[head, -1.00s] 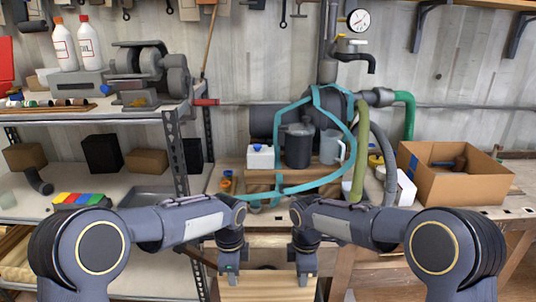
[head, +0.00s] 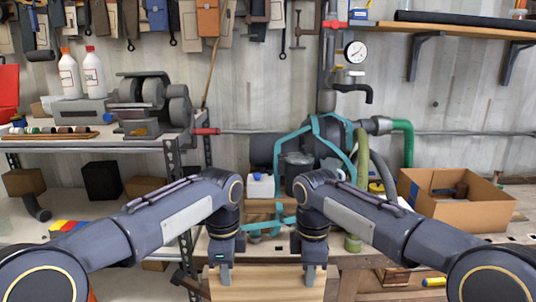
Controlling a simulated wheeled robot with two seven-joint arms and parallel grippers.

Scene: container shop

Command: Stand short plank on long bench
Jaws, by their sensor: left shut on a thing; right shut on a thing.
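A pale wooden plank (head: 266,285) shows at the bottom centre of the head view, its lower part cut off by the frame. My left gripper (head: 226,276) is shut on the left of its top edge. My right gripper (head: 308,275) is shut on the right of its top edge. The plank is held in front of a long bench (head: 430,257), whose top runs behind my arms to the right. Whether the plank touches anything below is out of view.
On the bench stand an open cardboard box (head: 465,207), a white jug with a blue cap (head: 260,187) and a tank wrapped with teal hose (head: 320,140). A metal shelf (head: 90,145) with bottles and a grinder stands at left. My arms hide much of the bench.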

